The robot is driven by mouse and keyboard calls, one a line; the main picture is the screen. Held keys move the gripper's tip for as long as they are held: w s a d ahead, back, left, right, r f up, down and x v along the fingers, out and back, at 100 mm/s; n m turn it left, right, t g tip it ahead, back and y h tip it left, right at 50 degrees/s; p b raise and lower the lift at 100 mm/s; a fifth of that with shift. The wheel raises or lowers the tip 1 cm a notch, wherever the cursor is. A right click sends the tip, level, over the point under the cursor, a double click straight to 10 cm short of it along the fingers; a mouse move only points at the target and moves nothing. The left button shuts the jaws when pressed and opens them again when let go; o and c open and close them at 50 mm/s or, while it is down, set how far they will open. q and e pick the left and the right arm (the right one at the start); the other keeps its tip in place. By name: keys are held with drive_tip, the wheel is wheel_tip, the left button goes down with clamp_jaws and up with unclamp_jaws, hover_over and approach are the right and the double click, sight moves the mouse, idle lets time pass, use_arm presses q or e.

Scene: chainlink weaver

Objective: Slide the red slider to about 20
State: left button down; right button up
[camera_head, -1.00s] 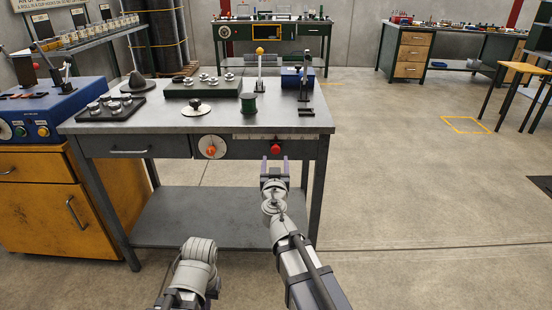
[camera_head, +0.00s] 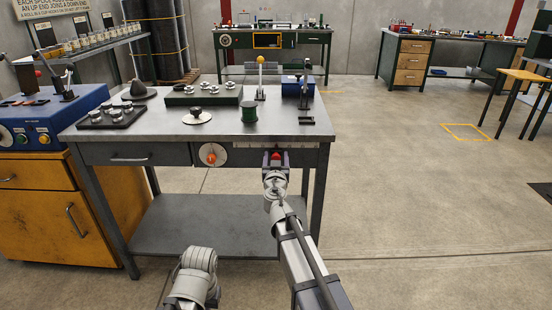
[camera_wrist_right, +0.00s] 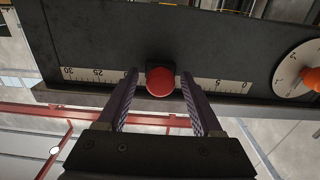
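The red slider (camera_head: 276,155) is a round red knob on the front face of the grey workbench (camera_head: 120,138). It also shows in the right wrist view (camera_wrist_right: 160,82), in front of a white number scale (camera_wrist_right: 98,75) marked 0 to 30. There it sits mid-scale, roughly near 15; the numbers beside it are hidden by the knob and fingers. My right gripper (camera_head: 276,160) is at the knob, with one finger on each side. In the right wrist view the gripper (camera_wrist_right: 159,76) is open, with small gaps to the knob. My left gripper is out of view.
A white dial with an orange knob (camera_head: 211,155) is beside the scale, left in the head view. A drawer handle (camera_head: 130,160) is further left. A green spool (camera_head: 249,111) and levers stand on the benchtop. The floor to the right is open.

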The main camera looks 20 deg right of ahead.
clamp_jaws()
idle(0.3)
idle(1.0)
